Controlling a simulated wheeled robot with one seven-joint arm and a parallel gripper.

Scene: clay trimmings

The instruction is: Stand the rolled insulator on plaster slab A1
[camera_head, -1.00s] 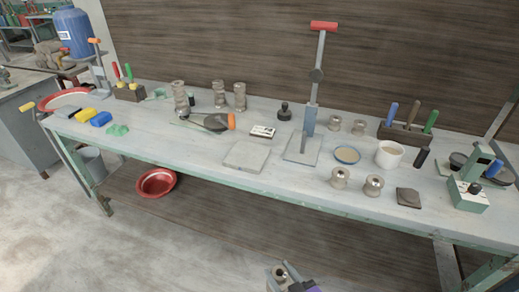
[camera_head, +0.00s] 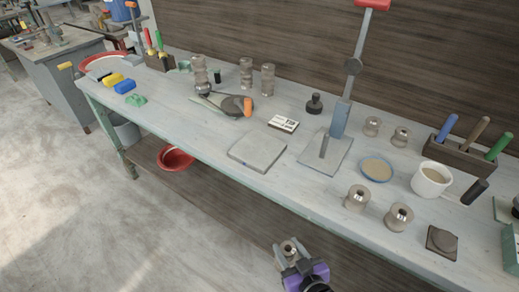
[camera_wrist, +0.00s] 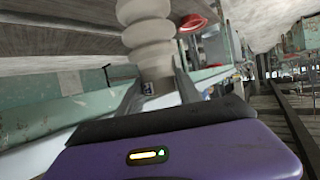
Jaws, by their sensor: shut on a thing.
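My gripper (camera_head: 290,258) is in front of the bench, beyond its front edge and over the floor side. It is shut on a small grey-brown rolled insulator (camera_head: 288,246). In the wrist view the insulator (camera_wrist: 150,38) is a pale ribbed column rising from the fingers, its far end cut off by the frame. A flat grey square slab (camera_head: 257,150), which I take for plaster slab A1, lies near the bench's front edge, up and left of my gripper. Its top is bare. I cannot read any mark on it.
A white card (camera_head: 283,123) lies behind the slab. A press with a tall post (camera_head: 340,118) stands right of it. Loose insulators (camera_head: 357,198) (camera_head: 398,217), a blue-rimmed dish (camera_head: 376,169) and a white mug (camera_head: 430,180) stand further right. Taller ribbed pieces (camera_head: 199,72) stand back left.

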